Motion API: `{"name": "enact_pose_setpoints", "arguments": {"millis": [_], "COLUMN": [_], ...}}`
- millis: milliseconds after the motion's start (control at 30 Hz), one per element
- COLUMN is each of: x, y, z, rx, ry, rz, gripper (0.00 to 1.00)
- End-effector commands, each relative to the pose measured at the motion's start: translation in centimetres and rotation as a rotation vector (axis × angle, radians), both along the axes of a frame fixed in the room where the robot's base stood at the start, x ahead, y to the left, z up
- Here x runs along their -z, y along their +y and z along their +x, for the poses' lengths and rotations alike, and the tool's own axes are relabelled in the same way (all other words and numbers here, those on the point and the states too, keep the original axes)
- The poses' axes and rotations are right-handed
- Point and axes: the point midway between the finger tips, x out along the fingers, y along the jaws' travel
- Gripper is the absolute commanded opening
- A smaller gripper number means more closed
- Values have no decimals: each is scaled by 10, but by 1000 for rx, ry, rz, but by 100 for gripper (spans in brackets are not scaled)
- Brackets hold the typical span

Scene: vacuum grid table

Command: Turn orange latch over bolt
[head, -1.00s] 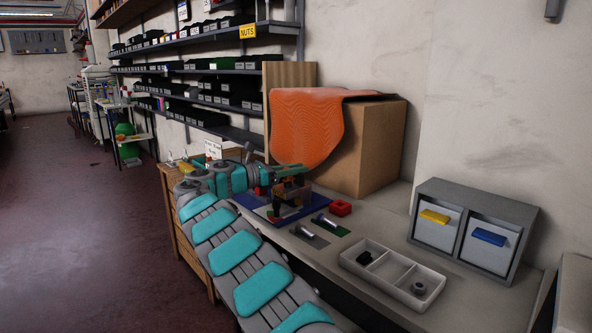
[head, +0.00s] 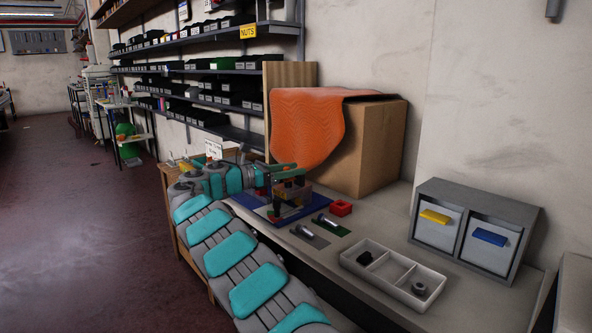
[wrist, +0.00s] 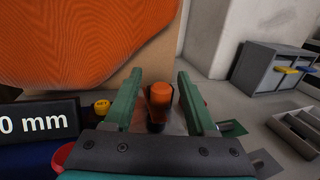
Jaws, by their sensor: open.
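In the wrist view, an orange upright part (wrist: 161,94), which looks like the latch, stands between the two green fingers of my gripper (wrist: 160,85). A gap shows on each side of it, so the fingers are open and not gripping it. A dark piece (wrist: 156,124) sits just below it; I cannot tell whether this is the bolt. In the head view, my gripper (head: 285,172) is over the blue board (head: 297,214), at a small brownish fixture (head: 296,191). The latch cannot be made out there.
A white divided tray (head: 358,269) and grey drawer unit (head: 460,259) are further right. A cardboard box (head: 376,150) with orange cloth (head: 305,125) stands close behind my gripper.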

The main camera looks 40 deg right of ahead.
Motion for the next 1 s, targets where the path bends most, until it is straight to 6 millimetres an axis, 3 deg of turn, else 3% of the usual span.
{"name": "enact_pose_setpoints", "arguments": {"millis": [200,400,1000], "x": [0,1,0], "y": [37,58,62], "z": [8,12,13], "rx": [-3,-2,0], "ry": [0,1,0], "rz": [0,0,0], "gripper": [57,57,57]}}
